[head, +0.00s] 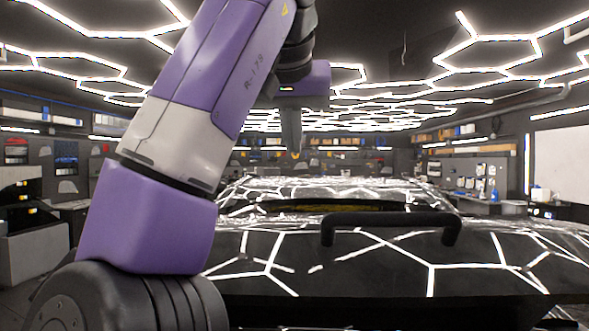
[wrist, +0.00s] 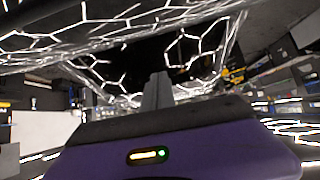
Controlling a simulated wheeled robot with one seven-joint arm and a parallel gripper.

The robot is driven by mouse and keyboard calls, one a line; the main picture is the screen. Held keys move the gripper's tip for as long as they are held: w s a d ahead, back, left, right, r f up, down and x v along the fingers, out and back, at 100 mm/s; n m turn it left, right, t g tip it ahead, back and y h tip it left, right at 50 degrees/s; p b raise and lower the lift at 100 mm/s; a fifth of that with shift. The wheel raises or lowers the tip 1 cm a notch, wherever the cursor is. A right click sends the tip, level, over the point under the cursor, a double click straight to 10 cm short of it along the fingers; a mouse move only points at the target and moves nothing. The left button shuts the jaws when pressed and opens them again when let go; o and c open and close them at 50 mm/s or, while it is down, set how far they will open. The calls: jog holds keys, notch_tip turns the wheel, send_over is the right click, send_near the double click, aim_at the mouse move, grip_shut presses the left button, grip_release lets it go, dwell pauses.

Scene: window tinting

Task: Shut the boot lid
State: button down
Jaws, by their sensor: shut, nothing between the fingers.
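The boot lid (head: 350,262) is a broad glossy black panel across the lower right of the head view, mirroring the hexagon lights. A black bar handle (head: 390,219) stands on it. A dark band lies under its near edge; how far the lid stands open I cannot tell. My gripper (head: 295,150) hangs in the air beyond the handle and to its left, fingers pointing down, apart from the lid. In the wrist view my gripper (wrist: 157,78) shows its fingers together and empty. Glossy black bodywork fills the top of that view; which panel it is I cannot tell.
The car's roof and rear glass (head: 340,190) lie beyond the lid. A workbench with a tool board (head: 470,180) stands at the right, and grey cabinets (head: 35,240) at the left. My own arm covers much of the left side. The air above the lid is clear.

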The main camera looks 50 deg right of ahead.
jog(key=p, duration=0.3)
send_over(294, 202)
jog(key=w+d, duration=0.2)
jog(key=d, duration=0.1)
notch_tip(294, 202, down, 6)
jog(key=shift+s+a+f, duration=0.35)
jog(key=shift+a, duration=0.25)
jog(key=shift+s+a+f, duration=0.3)
jog(key=shift+a+f, duration=0.05)
jog(key=shift+a, duration=0.2)
jog(key=shift+s+a+f+p, duration=0.3)
jog(key=shift+s+f+p, duration=0.05)
jog(key=shift+f, duration=0.05)
jog(key=shift+a+f, duration=0.1)
jog(key=shift+f, duration=0.05)
